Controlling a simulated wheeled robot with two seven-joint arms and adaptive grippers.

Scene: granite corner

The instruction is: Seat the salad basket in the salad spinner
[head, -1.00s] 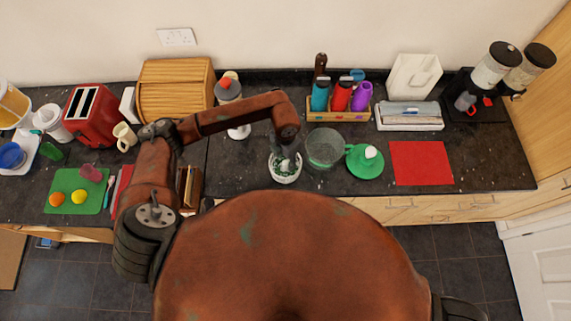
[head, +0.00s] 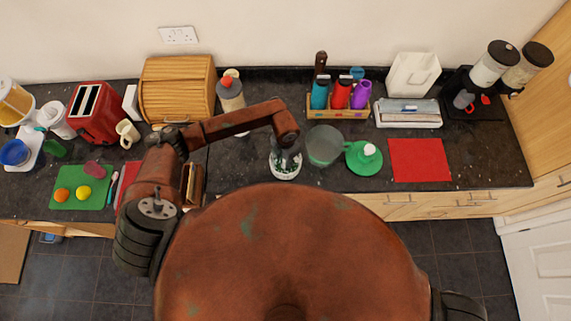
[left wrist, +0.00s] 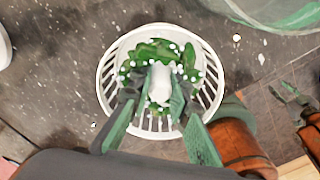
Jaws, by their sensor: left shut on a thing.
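The salad basket (left wrist: 105,77) is white and slatted, with green leaves and small white bits inside. In the head view the basket (head: 285,174) is on or just over the dark counter; its height is unclear. My left gripper (left wrist: 164,88) reaches down into it and is shut on its white central post. The fingers partly hide the leaves. The salad spinner (head: 324,146) is a clear bowl just right of the basket, and its rim shows at the top right of the left wrist view (left wrist: 262,22). Its green lid (head: 364,159) with a white knob lies further right.
A bottle rack (head: 338,113) stands behind the bowl. A red mat (head: 420,160) lies to the right of the lid. Counter between basket and bottle rack is bare.

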